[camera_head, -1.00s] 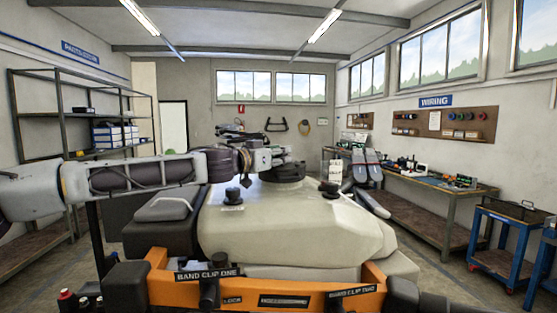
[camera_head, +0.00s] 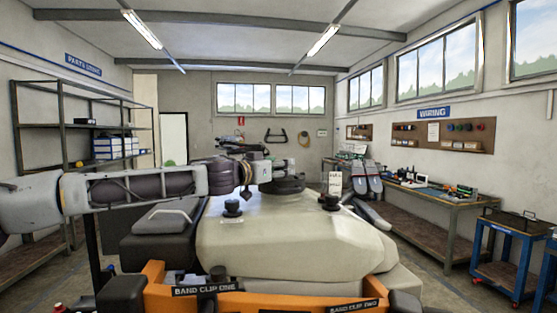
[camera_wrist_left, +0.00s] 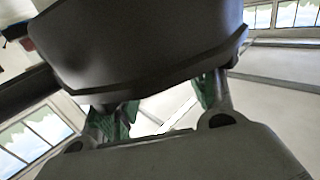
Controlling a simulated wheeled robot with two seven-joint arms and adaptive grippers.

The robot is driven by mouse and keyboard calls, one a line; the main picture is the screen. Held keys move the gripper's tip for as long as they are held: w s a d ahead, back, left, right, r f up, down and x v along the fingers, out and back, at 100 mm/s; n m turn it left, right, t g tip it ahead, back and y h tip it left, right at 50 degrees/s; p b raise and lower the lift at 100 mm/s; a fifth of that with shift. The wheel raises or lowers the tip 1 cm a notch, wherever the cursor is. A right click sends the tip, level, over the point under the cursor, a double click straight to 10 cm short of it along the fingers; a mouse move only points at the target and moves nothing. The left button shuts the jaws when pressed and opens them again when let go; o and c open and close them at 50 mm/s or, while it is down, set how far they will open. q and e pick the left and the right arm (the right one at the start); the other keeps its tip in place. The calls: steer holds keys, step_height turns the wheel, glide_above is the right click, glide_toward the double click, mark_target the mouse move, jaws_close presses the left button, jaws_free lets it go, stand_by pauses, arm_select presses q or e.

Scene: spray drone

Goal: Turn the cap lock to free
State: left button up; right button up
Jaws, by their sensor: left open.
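The pale tank (camera_head: 300,235) of the spray drone fills the middle of the head view. A wide black cap (camera_head: 288,186) sits on its top at the back, partly hidden behind my left gripper (camera_head: 268,166). In the left wrist view, my left gripper (camera_wrist_left: 160,108) is open, with green pads on its fingers. A large dark rounded body (camera_wrist_left: 140,45) lies close in front of the fingers there; I cannot tell if it is the cap or whether they touch. The cap's lock marks cannot be read. My right gripper is out of view.
Two small black knobs (camera_head: 232,207) (camera_head: 330,202) stand on the tank, with a white tag (camera_head: 335,183) by the right one. The orange frame (camera_head: 255,300) carries band clip labels. Shelves (camera_head: 80,130) stand at left, a workbench (camera_head: 430,195) and blue cart (camera_head: 510,255) at right.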

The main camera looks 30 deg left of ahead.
arm_select(q)
steer(key=shift+r, duration=0.15)
steer(key=shift+r, duration=4.85)
